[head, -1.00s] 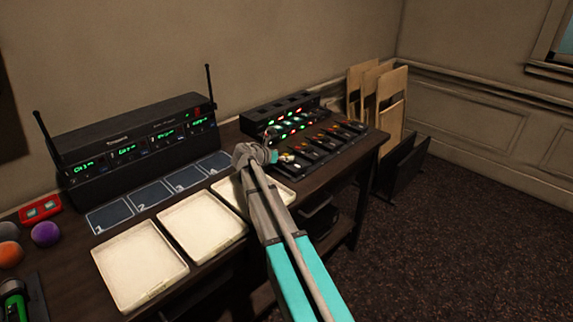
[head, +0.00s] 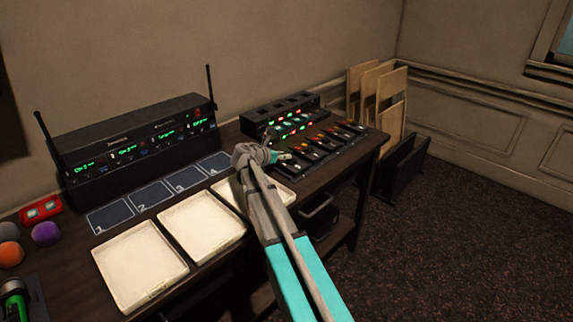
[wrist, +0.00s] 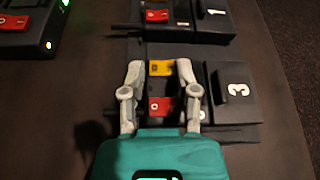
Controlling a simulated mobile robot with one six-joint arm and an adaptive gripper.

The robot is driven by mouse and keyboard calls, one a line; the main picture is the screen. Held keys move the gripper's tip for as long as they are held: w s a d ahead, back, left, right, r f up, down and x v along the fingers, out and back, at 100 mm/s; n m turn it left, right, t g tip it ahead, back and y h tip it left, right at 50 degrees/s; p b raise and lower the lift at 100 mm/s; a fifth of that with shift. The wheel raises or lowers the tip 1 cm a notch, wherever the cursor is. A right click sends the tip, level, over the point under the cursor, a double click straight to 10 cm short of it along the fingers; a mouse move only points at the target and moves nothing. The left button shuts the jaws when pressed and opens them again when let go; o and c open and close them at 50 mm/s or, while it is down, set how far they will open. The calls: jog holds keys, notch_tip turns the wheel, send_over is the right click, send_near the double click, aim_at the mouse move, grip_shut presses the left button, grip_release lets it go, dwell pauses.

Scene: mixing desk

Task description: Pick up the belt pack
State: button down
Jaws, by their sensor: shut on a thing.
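My gripper (head: 274,157) is at the near left end of the row of black units on the desk in the head view. In the wrist view my gripper (wrist: 160,70) has its two grey fingers on either side of a small black belt pack (wrist: 160,88) with yellow and red patches, and is shut on it. A black block marked 3 (wrist: 237,90) sits just right of the fingers. I cannot tell whether the pack is clear of the surface below. In the head view my gripper hides most of it.
Another black unit marked 1 (wrist: 212,14) lies beyond. Three pale trays (head: 140,264) line the desk's front, with numbered dark pads (head: 150,194) behind. A black receiver with antennas (head: 135,150) and a lit rack (head: 282,115) stand at the back.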

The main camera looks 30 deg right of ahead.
jog(key=shift+s+d, duration=0.15)
jog(key=shift+s, duration=0.1)
jog(key=shift+r+p, duration=0.75)
jog(key=shift+p, duration=0.2)
jog(key=s+a+r+p, duration=0.4)
jog(key=s+r+p, duration=0.7)
jog(key=s, duration=0.2)
jog(key=shift+a+r, duration=0.15)
jog(key=shift+a, duration=0.2)
dwell(0.3)
